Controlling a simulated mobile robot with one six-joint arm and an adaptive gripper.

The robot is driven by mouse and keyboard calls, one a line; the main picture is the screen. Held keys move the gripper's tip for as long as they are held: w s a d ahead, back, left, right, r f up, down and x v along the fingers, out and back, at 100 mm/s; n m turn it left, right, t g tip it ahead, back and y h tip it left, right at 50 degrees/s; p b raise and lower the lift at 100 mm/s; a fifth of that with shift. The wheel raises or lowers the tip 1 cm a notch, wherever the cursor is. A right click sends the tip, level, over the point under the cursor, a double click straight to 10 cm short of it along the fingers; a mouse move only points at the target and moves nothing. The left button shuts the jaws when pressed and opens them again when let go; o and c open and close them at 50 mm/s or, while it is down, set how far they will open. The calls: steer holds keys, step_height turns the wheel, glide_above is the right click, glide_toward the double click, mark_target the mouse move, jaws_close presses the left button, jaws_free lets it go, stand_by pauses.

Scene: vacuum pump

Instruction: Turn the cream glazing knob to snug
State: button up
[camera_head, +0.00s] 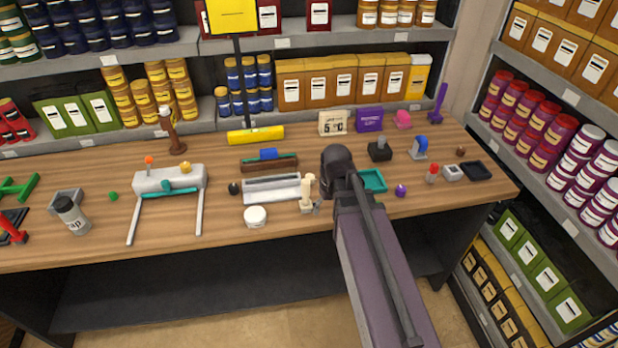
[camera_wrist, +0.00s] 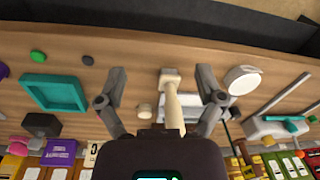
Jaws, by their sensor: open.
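The cream glazing knob (camera_head: 307,190) stands upright on the wooden bench, beside the right end of a silver tray-like piece. In the wrist view the cream piece (camera_wrist: 173,103) shows as a slim stem with a wider end, lying between my fingers as seen from there. My gripper (camera_wrist: 161,84) is open, with one finger on each side of it and visible gaps on both sides. I cannot tell how far apart in depth they are. In the head view my arm covers most of my gripper (camera_head: 318,207), close to the knob's right side.
A white round jar (camera_head: 255,216) stands left of the knob. The bench's front strip is mostly clear.

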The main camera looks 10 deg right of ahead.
mark_target(310, 176)
steer(key=w+d+r+n+y, duration=0.1)
steer(key=w+n, duration=0.4)
steer(key=w, duration=0.6)
steer(key=w+d+r+n+t+y, duration=0.1)
steer(key=w+d+n+y, duration=0.1)
steer(key=w+n, duration=0.4)
steer(key=w+d, duration=0.1)
steer(key=w, duration=0.4)
steer(key=shift+w+d+t, duration=0.15)
steer(key=shift+d+t, duration=0.1)
steer(key=shift+t, duration=0.05)
steer(key=shift+f, duration=0.25)
steer(key=b+x, duration=0.8)
steer(key=x, duration=0.1)
steer(key=b+x, duration=0.4)
steer(key=shift+a+f, duration=0.15)
steer(key=shift+a, duration=0.2)
steer(key=c, duration=1.1)
